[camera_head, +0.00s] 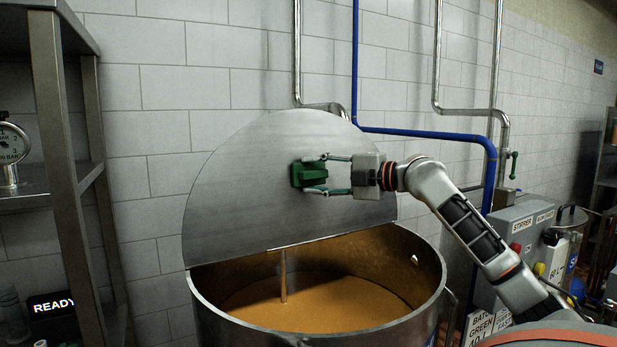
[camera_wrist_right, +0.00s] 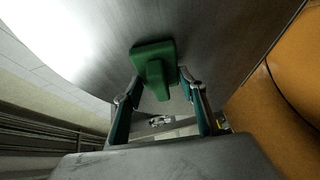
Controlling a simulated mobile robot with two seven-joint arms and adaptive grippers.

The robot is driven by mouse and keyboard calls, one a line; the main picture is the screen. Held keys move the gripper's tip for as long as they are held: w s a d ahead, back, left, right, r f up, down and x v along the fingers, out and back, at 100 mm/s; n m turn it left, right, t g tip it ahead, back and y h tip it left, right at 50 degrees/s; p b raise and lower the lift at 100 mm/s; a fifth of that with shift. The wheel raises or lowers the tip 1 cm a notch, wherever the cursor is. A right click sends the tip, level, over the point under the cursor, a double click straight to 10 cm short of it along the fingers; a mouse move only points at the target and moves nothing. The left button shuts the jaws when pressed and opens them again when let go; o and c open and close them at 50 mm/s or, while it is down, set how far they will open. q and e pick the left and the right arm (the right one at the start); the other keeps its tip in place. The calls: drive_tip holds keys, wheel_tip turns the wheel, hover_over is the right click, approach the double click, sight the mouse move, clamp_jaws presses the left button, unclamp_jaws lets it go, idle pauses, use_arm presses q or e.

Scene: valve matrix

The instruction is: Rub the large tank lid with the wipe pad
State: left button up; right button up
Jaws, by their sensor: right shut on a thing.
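The large tank lid (camera_head: 262,180) is a grey metal half-disc standing raised above the round steel tank (camera_head: 325,336). The green wipe pad (camera_head: 298,176) is in front of the lid, right of its middle. My right gripper (camera_head: 315,175) comes in from the right and is shut on the pad. In the right wrist view, the pad (camera_wrist_right: 153,55) lies flat along the lid (camera_wrist_right: 110,55), its handle (camera_wrist_right: 156,82) pointing back between the fingers (camera_wrist_right: 160,108). It appears to touch the lid, though the contact face is hidden. My left gripper is not in view.
The tank is open at the front and holds orange-brown liquid (camera_head: 315,303), with a thin rod (camera_head: 283,275) standing in it. A metal shelf (camera_head: 62,150) stands at the left. A blue pipe (camera_head: 420,133) runs behind the lid. Grey control boxes (camera_head: 518,225) are at the right.

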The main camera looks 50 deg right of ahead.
drive_tip(key=shift+s+d, duration=0.4)
drive_tip(key=shift+d, duration=0.9)
drive_tip(key=shift+s+d, duration=0.35)
drive_tip(key=shift+d, duration=0.95)
drive_tip(key=shift+s+d, duration=0.4)
drive_tip(key=shift+d, duration=0.9)
drive_tip(key=shift+s+a+f+b, duration=0.15)
drive_tip(key=shift+s+b, duration=0.15)
drive_tip(key=shift+s, duration=0.25)
drive_tip(key=s, duration=0.1)
drive_tip(key=s+a, duration=0.1)
drive_tip(key=s, duration=0.1)
drive_tip(key=s+b, duration=0.1)
drive_tip(key=shift+s+a+r, duration=0.25)
drive_tip(key=shift+s+r, duration=0.05)
drive_tip(key=shift+r, duration=0.1)
drive_tip(key=shift+s, duration=0.1)
drive_tip(key=shift+s+a+r, duration=0.1)
drive_tip(key=shift+s+a, duration=0.15)
drive_tip(key=shift+s, duration=0.4)
drive_tip(key=shift+s+a+r, duration=0.1)
drive_tip(key=shift+s+a, duration=0.1)
drive_tip(key=shift+s, duration=0.45)
